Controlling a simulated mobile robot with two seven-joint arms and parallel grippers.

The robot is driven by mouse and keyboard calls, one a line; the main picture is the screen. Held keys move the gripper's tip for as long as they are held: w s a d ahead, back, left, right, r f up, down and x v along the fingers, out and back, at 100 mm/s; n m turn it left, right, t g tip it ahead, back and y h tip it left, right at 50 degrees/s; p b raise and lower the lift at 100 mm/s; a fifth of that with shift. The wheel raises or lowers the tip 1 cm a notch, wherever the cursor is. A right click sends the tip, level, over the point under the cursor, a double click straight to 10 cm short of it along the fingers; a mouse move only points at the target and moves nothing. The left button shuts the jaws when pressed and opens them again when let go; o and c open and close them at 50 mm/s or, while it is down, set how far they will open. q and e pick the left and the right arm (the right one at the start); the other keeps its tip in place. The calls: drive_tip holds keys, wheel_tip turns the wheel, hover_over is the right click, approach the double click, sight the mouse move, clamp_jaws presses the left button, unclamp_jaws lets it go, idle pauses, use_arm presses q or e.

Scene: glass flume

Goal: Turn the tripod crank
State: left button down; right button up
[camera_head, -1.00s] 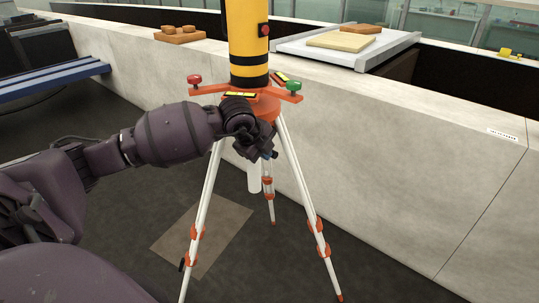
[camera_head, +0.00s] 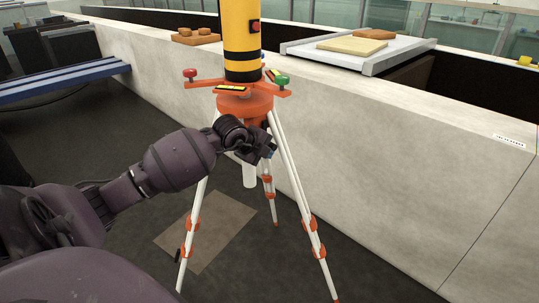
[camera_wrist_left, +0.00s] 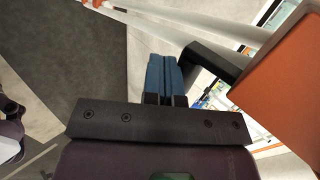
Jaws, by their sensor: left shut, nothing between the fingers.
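The tripod (camera_head: 290,180) stands upright on white legs with orange joints. Its orange head (camera_head: 245,103) carries a yellow and black cylinder (camera_head: 241,35). My left gripper (camera_head: 269,151) is just below the head, in front of the legs. In the left wrist view its blue fingers (camera_wrist_left: 165,76) are shut together with nothing between them. A black bar (camera_wrist_left: 213,64), which looks like the crank, juts from the orange body (camera_wrist_left: 285,85) just right of the fingertips. I cannot tell whether they touch. In the head view the crank is mostly hidden by my wrist. My right gripper is out of view.
A pale concrete wall (camera_head: 400,150) runs close behind the tripod. A white tray (camera_head: 376,62) with flat blocks lies on it. A red knob (camera_head: 190,73) and a green knob (camera_head: 282,80) stick up from the tripod's orange arms. A brown floor patch (camera_head: 210,230) lies between the legs.

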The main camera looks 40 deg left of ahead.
use_arm(q)
drive_tip(key=shift+w+f+t, duration=0.1)
drive_tip(key=shift+w+t, duration=0.55)
drive_tip(key=shift+t, duration=0.15)
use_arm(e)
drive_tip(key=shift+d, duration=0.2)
use_arm(q)
drive_tip(key=shift+w, duration=0.15)
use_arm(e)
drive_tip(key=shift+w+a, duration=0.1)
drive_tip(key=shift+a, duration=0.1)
use_arm(q)
drive_tip(key=shift+w, duration=0.25)
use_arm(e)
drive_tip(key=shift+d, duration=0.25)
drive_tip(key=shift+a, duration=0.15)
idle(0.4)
